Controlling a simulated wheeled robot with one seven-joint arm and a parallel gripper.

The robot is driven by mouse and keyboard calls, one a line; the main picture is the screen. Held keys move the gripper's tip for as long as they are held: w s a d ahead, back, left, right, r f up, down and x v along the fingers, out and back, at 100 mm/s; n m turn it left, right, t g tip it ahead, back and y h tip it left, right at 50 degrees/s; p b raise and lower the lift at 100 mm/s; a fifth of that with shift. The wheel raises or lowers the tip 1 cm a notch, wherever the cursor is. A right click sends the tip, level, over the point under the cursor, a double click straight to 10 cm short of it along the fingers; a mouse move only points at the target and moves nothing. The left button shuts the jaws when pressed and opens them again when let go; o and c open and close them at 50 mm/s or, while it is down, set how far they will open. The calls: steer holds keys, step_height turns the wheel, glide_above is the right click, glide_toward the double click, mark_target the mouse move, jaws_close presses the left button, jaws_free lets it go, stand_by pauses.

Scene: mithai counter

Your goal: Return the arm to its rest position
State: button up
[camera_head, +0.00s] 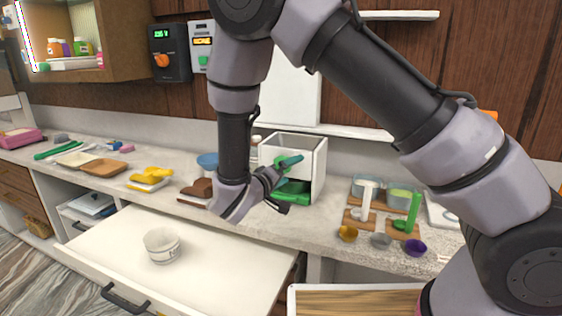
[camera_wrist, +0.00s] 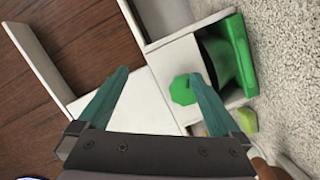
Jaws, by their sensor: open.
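My gripper (camera_head: 290,172) is in front of a white open-topped box (camera_head: 310,152) on the counter. Its teal fingers stand apart with nothing between the tips in the wrist view (camera_wrist: 158,74). My arm reaches down from the top of the head view and crosses it. A green object (camera_head: 292,190) shows in the box's low front opening, partly behind the gripper. In the wrist view the white box (camera_wrist: 165,65) lies beyond the fingers, with a green octagonal piece (camera_wrist: 184,90) near the right fingertip. Whether that finger touches it, I cannot tell.
An open drawer (camera_head: 215,265) holds a white bowl (camera_head: 162,245). Brown trays, yellow pieces and a blue bowl (camera_head: 207,160) stand left along the counter. Containers, a green scoop (camera_head: 413,210) and small cups stand right. Wall devices (camera_head: 170,52) and a cabinet are behind.

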steer(key=s+d+r+m+g, duration=0.2)
steer(key=d+r+g, duration=0.2)
steer(key=d, duration=0.3)
steer(key=s+d+r+m+g+y, duration=0.1)
steer(key=s+d+r+m+g, duration=0.2)
steer(key=d, duration=0.4)
steer(key=s+d+r+m+g, duration=0.1)
steer(key=d+r+m+g, duration=0.1)
steer(key=d+r+g, duration=0.4)
steer(key=s+d+r+m+t+y, duration=0.1)
steer(key=s+d+r+t+y, duration=0.1)
steer(key=s+r+y, duration=0.3)
steer(key=s+d+r+m+t+y, duration=0.1)
steer(key=s+d+r+t+y, duration=0.1)
steer(key=s+r+t+y, duration=0.2)
step_height(320, 180, up, 3)
steer(key=s+y, duration=0.1)
steer(key=s, duration=0.1)
steer(key=shift+s+d+m, duration=0.3)
steer(key=shift+m, duration=0.1)
